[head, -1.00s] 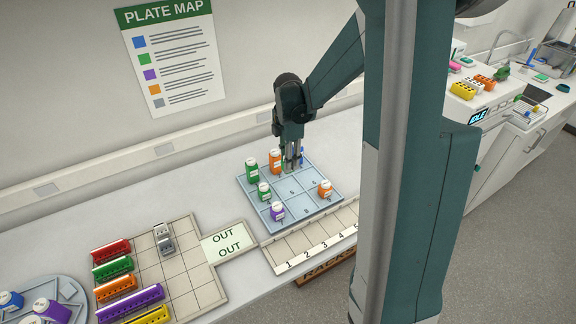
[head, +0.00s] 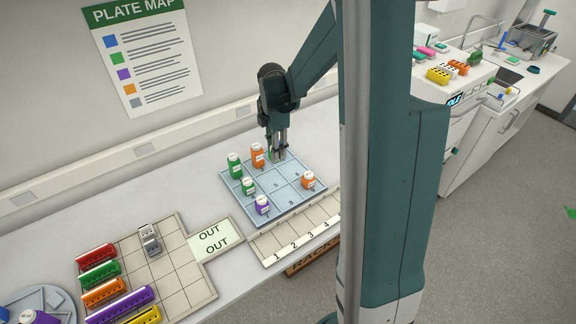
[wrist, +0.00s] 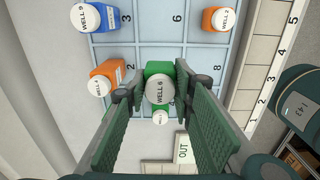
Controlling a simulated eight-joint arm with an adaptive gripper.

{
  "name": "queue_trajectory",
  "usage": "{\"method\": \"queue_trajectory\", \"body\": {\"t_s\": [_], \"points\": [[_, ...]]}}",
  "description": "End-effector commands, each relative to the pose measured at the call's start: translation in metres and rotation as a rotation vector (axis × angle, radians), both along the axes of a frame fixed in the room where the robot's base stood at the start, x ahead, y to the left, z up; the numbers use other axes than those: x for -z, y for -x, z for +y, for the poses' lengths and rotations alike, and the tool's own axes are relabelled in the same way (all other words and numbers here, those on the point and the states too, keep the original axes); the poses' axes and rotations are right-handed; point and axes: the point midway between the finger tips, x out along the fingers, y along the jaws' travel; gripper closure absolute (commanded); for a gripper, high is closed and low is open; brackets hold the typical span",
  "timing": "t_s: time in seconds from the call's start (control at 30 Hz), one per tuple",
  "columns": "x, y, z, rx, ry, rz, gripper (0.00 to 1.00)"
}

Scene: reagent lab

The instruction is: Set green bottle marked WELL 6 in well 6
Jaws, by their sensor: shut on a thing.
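The green bottle (wrist: 157,71) marked WELL 6 is between the two fingers of my gripper (wrist: 160,88), which is shut on it. Its white cap faces the wrist camera. In the head view my gripper (head: 278,155) holds it over the back part of the blue numbered tray (head: 287,211); the bottle is mostly hidden there. In the wrist view, well 6 (wrist: 176,19) lies ahead of the bottle, and its visible part is bare. I cannot tell how high the bottle is above the tray.
An orange bottle (head: 257,157), green bottles (head: 235,169) (head: 248,188), a purple bottle (head: 262,206) and another orange bottle (head: 307,181) stand on the tray. A blue bottle (wrist: 87,18) shows in the wrist view. A numbered strip (head: 297,238) lies in front.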

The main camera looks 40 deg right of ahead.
Motion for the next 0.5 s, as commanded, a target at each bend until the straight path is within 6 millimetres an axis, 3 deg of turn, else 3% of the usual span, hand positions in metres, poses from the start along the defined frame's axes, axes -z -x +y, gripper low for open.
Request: {"method": "queue_trajectory", "body": {"t_s": [0.3,0.5], "points": [[-0.005,0.000,-0.058,-0.006,0.000,0.000,0.87],[-0.003,0.001,-0.079,-0.012,0.000,0.000,0.87]]}}
